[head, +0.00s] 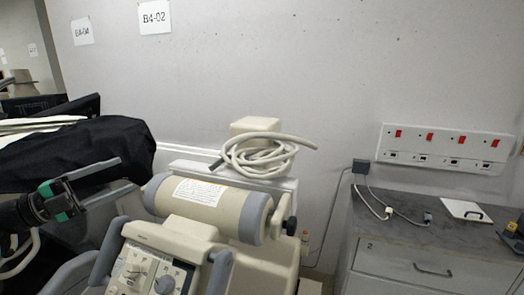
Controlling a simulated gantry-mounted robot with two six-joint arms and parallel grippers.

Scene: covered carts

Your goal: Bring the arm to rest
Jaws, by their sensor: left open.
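My left gripper (128,174) comes in from the left edge. It is black with green parts and two long grey fingers. The fingers are spread apart, and I see nothing held between them. The fingertips point right, in front of the black cover (105,140) and near the left end of the cream cylinder on the medical machine (190,232). I cannot tell whether they touch anything. My right gripper is not in view.
A coiled pale cable (262,155) lies on top of the machine. A grey-topped drawer cabinet (400,262) stands at the right, with a white plate (466,211) on it. A socket panel (440,147) with red switches is on the wall above.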

